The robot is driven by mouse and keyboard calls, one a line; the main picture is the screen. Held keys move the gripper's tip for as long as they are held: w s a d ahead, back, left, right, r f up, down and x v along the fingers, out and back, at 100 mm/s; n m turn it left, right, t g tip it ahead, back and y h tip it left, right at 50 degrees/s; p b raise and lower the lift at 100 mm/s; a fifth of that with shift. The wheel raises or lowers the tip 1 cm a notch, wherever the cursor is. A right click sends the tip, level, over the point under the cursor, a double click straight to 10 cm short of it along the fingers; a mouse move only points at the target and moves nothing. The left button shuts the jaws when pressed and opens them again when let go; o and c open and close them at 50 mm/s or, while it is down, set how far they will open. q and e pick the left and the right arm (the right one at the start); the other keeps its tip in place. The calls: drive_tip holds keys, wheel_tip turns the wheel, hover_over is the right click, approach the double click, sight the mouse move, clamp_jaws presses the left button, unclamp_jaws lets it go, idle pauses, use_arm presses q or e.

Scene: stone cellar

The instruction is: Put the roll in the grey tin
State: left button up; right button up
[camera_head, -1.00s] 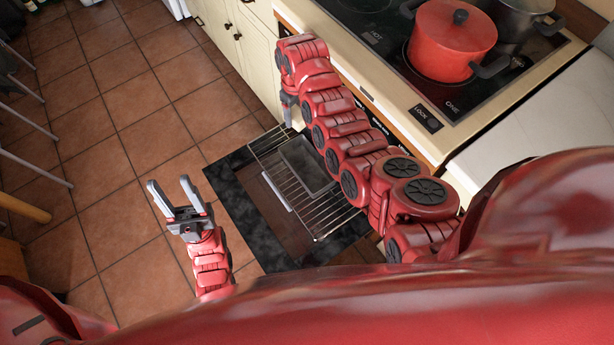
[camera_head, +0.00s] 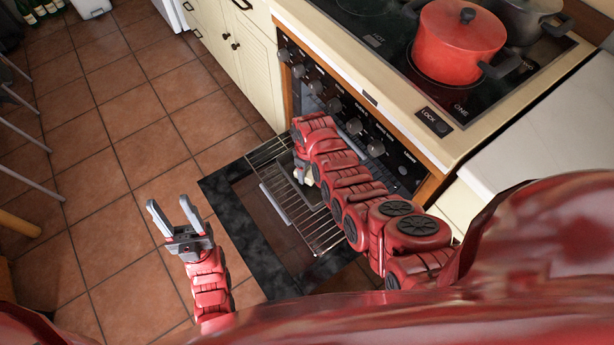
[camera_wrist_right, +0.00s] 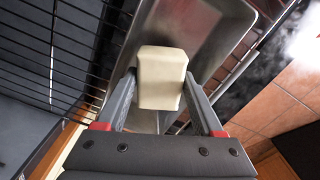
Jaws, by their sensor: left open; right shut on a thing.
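The roll (camera_wrist_right: 162,72) is a pale cream, blocky piece held between the fingers of my right gripper (camera_wrist_right: 160,92). In the right wrist view the grey tin (camera_wrist_right: 222,28), a metal pan with a raised rim, lies beyond and below the roll. The roll overlaps the tin in that view; I cannot tell whether they touch. In the head view my right gripper (camera_head: 303,172) points down over the oven rack, and my arm hides most of the tin (camera_head: 312,197). My left gripper (camera_head: 172,212) is open and empty, above the floor left of the oven door.
The oven door (camera_head: 225,205) is open, with a wire rack (camera_head: 322,237) above it. The oven's knobs (camera_head: 353,126) are close behind my right arm. A red pot (camera_head: 458,42) stands on the hob.

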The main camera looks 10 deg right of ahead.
sight(307, 177)
drive_tip(key=shift+f, duration=0.55)
drive_tip(key=shift+f+b, duration=0.75)
drive_tip(key=shift+f, duration=0.45)
drive_tip(key=shift+f, duration=0.1)
drive_tip(key=o, duration=1.1)
drive_tip(key=shift+r+p, duration=0.4)
drive_tip(key=shift+r, duration=0.3)
wheel_tip(307, 177, up, 11)
drive_tip(key=shift+f+p, duration=0.1)
drive_tip(key=shift+p, duration=0.7)
